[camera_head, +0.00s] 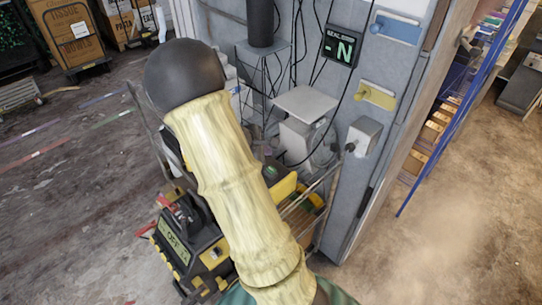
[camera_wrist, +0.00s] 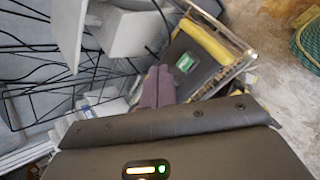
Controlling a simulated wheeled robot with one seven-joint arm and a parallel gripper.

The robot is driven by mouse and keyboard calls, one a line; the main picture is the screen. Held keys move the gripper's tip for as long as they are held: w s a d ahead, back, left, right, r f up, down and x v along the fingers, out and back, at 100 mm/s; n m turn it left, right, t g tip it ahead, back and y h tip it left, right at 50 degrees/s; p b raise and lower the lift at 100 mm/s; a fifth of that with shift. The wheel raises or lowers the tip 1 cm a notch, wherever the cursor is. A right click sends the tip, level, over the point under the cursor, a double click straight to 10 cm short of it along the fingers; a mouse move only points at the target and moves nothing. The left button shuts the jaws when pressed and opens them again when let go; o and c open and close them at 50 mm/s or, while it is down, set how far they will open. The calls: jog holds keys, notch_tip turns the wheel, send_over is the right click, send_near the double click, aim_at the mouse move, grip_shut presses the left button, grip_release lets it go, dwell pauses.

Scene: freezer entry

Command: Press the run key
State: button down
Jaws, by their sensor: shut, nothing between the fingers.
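A small green, lit-looking patch (camera_wrist: 186,63) lies on a dark panel with a yellow edge bar in the wrist view. I cannot read it, so I cannot tell whether it is the run key or a display. The head view shows a yellow and black machine (camera_head: 205,250) with an OFF readout, partly hidden behind my arm. My gripper (camera_wrist: 159,72) shows in the wrist view as two purple-grey fingers, shut together and empty. The fingertips appear just left of the green patch; I cannot tell whether they touch the panel. My arm hides the gripper in the head view.
A white box (camera_head: 305,103) and black cables (camera_head: 291,50) are behind my arm. Floor is open at left and right.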

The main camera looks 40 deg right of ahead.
jog(key=shift+w+d+r+n+h, duration=0.25)
jog(key=shift+d+r+n, duration=0.1)
jog(key=shift+d, duration=0.15)
jog(key=shift+w+d+r+n+h, duration=0.15)
jog(key=shift+w+d+r+n, duration=0.15)
jog(key=shift+d, duration=0.2)
jog(key=shift+s, duration=0.1)
jog(key=b, duration=0.6)
send_over(271, 170)
jog(key=f, duration=0.7)
jog(key=shift+a+f, duration=0.35)
jog(key=shift+a, duration=0.05)
jog(key=shift+f+b, duration=0.55)
jog(key=shift+b, duration=0.3)
jog(key=shift+f, duration=0.1)
jog(key=shift+f+b, duration=0.3)
jog(key=shift+b, duration=0.3)
